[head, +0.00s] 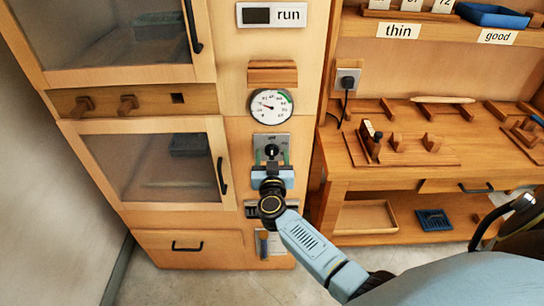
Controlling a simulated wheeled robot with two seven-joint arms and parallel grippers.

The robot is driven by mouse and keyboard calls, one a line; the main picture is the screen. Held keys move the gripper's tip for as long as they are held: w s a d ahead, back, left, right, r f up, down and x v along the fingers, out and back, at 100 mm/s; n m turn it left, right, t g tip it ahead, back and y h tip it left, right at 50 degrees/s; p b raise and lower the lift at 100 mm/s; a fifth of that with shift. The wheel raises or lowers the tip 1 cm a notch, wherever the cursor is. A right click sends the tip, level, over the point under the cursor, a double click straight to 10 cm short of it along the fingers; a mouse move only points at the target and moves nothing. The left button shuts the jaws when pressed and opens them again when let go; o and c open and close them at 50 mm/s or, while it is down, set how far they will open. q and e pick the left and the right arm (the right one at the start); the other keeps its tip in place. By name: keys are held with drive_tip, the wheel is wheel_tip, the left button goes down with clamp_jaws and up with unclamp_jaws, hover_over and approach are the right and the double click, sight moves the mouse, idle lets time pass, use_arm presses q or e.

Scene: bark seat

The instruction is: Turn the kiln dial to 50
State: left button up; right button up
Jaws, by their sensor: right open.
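The kiln dial (271,151) is a dark round knob on a grey metal plate on the front of the wooden kiln cabinet. My right gripper (272,168) is open, right at the lower edge of the dial. Whether it touches the knob cannot be told. The gripper and wrist hide the lower part of the plate. A round gauge (271,107) with a white face, a green arc and a needle is above the dial. The dial's setting is too small to read. My left gripper is not in view.
A "run" display (271,15) is above the gauge. Two glass doors with black handles (222,176) are to the left. A wooden workbench (440,150) with wooden fixtures and a socket with a plug (347,80) are to the right. Floor shows in front.

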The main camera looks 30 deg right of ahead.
drive_tip(key=shift+w+d, duration=0.35)
drive_tip(key=shift+w, duration=0.15)
drive_tip(key=c, duration=1)
drive_tip(key=shift+o, duration=0.2)
